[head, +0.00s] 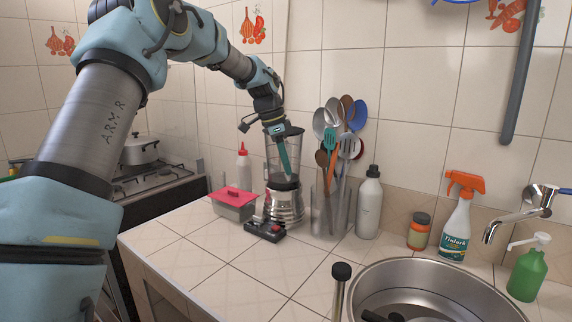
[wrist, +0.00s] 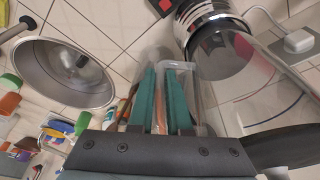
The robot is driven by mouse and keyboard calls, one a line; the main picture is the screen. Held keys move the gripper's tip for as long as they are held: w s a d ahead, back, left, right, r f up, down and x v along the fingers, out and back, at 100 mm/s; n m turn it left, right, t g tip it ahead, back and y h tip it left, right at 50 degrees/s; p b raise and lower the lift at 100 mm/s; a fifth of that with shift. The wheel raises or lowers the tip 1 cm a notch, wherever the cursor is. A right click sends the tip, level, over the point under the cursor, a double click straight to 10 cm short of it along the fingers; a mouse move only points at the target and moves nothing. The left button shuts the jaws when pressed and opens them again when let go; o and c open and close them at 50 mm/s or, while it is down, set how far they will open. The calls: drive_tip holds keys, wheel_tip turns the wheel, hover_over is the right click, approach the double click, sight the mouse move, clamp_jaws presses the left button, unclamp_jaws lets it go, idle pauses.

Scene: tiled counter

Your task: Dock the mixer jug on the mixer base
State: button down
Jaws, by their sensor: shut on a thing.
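The mixer jug (head: 296,148) is clear with a dark bottom collar. It stands roughly upright over the mixer base (head: 285,208), which is silver with a dark foot and a red knob in front. In the wrist view the jug (wrist: 230,62) has its dark collar against or very close to the base's silver ring (wrist: 203,14); I cannot tell whether it is fully seated. My gripper (head: 286,165) reaches down at the jug's side. In the wrist view its teal fingers (wrist: 162,75) are shut on the jug's clear handle. The fingers partly hide the jug in the head view.
A utensil holder (head: 328,212) full of spoons and spatulas stands close right of the base. A grey box with a red lid (head: 233,203) and a white bottle (head: 244,168) stand left. Further right are a grey bottle (head: 369,205), a spray bottle (head: 457,230) and the sink (head: 425,270).

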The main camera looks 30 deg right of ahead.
drive_tip(key=shift+f, duration=0.5)
drive_tip(key=c, duration=1.2)
unclamp_jaws()
drive_tip(key=shift+o, duration=0.2)
drive_tip(key=shift+f, duration=0.1)
drive_tip(key=p+v, duration=0.5)
drive_tip(key=v, duration=0.6)
drive_tip(key=shift+p, duration=0.35)
drive_tip(key=shift+a, duration=0.1)
